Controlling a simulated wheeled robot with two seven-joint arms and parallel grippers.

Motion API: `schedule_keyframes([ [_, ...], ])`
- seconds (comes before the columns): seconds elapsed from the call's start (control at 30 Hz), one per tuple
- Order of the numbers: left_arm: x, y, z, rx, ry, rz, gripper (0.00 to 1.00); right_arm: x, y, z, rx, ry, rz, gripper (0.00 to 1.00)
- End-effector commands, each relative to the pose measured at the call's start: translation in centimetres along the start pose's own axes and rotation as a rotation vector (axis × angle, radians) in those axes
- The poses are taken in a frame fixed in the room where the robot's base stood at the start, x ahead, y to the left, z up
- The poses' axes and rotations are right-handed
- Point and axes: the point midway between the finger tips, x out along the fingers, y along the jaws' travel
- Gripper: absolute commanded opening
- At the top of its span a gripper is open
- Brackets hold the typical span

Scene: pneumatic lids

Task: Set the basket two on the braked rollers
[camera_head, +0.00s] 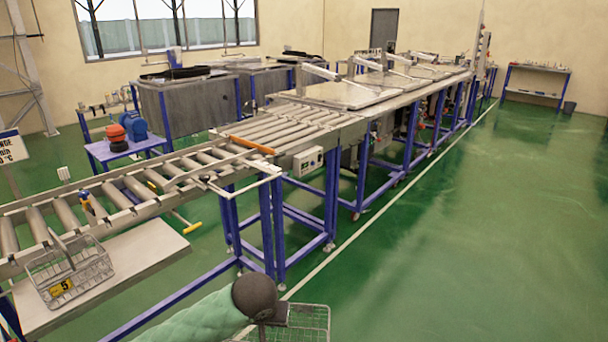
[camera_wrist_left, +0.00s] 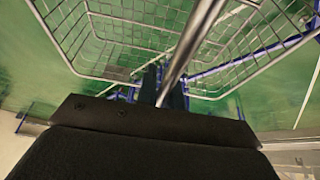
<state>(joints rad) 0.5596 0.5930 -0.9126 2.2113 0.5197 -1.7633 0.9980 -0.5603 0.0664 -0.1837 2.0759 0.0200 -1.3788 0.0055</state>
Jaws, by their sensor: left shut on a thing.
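My left gripper (camera_head: 276,314) is at the bottom of the head view, in front of the roller line and over the green floor. It is shut on the handle of a wire basket (camera_head: 308,322), which is cut off by the bottom edge. In the left wrist view the basket (camera_wrist_left: 130,32) hangs beyond the dark gripper body, with its handle bar running into the grip. I see no number on it, and it looks empty. The roller conveyor (camera_head: 65,213) runs from the left edge to the wider rollers (camera_head: 290,128) farther back. I cannot tell which rollers are braked. My right gripper is not in view.
A wire basket with a yellow 5 tag (camera_head: 62,286) stands on a pale shelf (camera_head: 135,262) beside the conveyor. An orange bar (camera_head: 252,145) lies by the rollers, near a grey control box (camera_head: 307,162). Lidded tanks (camera_head: 350,93) stand behind. The green floor at right is clear.

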Motion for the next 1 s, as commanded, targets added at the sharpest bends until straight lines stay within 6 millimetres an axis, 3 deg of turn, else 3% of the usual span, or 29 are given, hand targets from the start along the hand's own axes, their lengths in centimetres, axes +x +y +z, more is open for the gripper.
schedule_keyframes([
  [0.37,0.7,-4.2,0.2,-0.030,0.002,-0.014,0.00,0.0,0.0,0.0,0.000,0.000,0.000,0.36],
  [0.7,1.3,-10.3,0.7,-0.073,0.001,-0.032,0.00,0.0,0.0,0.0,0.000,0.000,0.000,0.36],
  [1.0,1.4,-12.0,0.7,-0.086,0.002,-0.034,0.00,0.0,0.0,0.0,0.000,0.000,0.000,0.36],
])
